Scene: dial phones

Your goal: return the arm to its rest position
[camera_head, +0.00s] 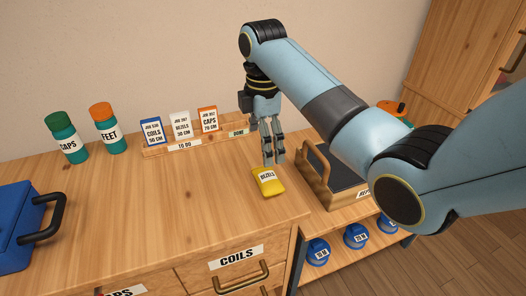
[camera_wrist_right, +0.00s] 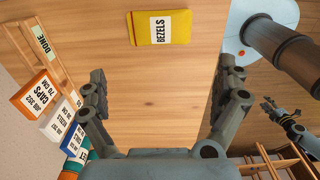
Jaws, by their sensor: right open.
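My right gripper (camera_head: 273,152) hangs pointing down above the wooden counter, just behind a yellow packet labelled BEZELS (camera_head: 267,182). In the right wrist view the fingers of the right gripper (camera_wrist_right: 163,95) are spread apart with bare counter between them. The yellow packet (camera_wrist_right: 160,27) lies flat on the counter beyond the fingertips, apart from them. My right arm (camera_head: 315,95) reaches in from the right side of the head view. My left gripper does not show in the head view.
A card rack (camera_head: 185,144) with several job cards stands behind the packet. A wooden-sided tray (camera_head: 345,185) is close on the right. Two green jars (camera_head: 66,146) and a blue case (camera_head: 18,225) are on the left. The counter's middle (camera_head: 180,195) is clear.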

